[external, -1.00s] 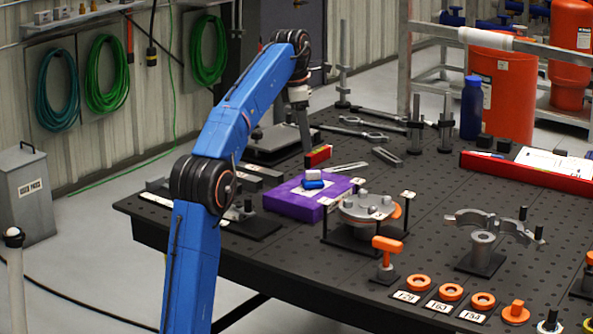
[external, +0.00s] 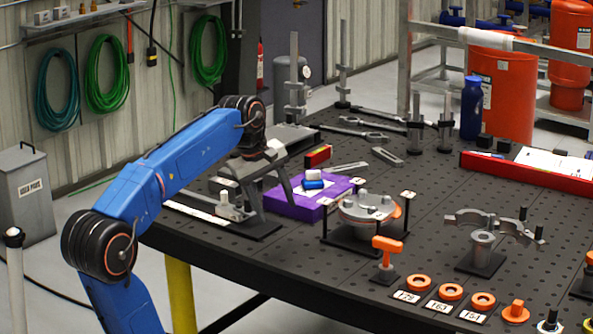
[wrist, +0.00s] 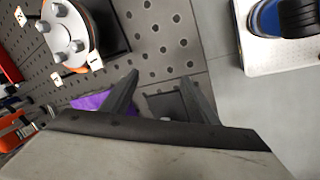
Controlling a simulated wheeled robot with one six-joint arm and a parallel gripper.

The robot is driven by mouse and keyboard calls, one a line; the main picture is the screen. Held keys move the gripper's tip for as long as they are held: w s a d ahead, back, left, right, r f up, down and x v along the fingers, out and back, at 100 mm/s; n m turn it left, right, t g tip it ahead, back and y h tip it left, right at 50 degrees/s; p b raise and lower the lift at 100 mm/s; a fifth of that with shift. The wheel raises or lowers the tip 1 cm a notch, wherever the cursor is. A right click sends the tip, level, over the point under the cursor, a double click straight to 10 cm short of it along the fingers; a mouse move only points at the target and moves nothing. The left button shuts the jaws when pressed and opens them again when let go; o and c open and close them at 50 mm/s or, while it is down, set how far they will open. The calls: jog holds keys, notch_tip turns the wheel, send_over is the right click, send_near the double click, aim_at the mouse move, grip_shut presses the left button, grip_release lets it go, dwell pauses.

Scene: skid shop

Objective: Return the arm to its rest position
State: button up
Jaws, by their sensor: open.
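My blue arm bends over the left end of the black perforated table (external: 330,272). My gripper (external: 272,203) hangs above the table's near-left part, in front of the purple box (external: 290,204) from this camera. In the wrist view my gripper (wrist: 160,76) has its two dark fingers spread apart with nothing between them. Part of the purple box (wrist: 88,102) shows beside the left finger, and a bolted flange (wrist: 68,38) is at the upper left.
The bolted flange on its stand (external: 368,210) is right of the purple box. An orange-handled tool (external: 386,248) and orange rings (external: 451,291) line the near edge. A grey bin (external: 28,196) stands on the floor at left. Floor left of the table is largely open.

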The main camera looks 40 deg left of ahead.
jog(key=s+d+f+m, duration=0.2)
jog(key=s+f+m, duration=0.4)
jog(key=s+f, duration=0.5)
jog(key=s+a+f+m, duration=0.1)
jog(key=s+f+m, duration=0.2)
jog(key=f, duration=0.5)
jog(key=s+a+f+m+t+y, duration=0.1)
jog(key=s+f+m, duration=0.1)
jog(key=f, duration=0.6)
jog(key=shift+s+a+m, duration=0.25)
jog(key=shift+s+m, duration=0.15)
jog(key=shift+m, duration=0.1)
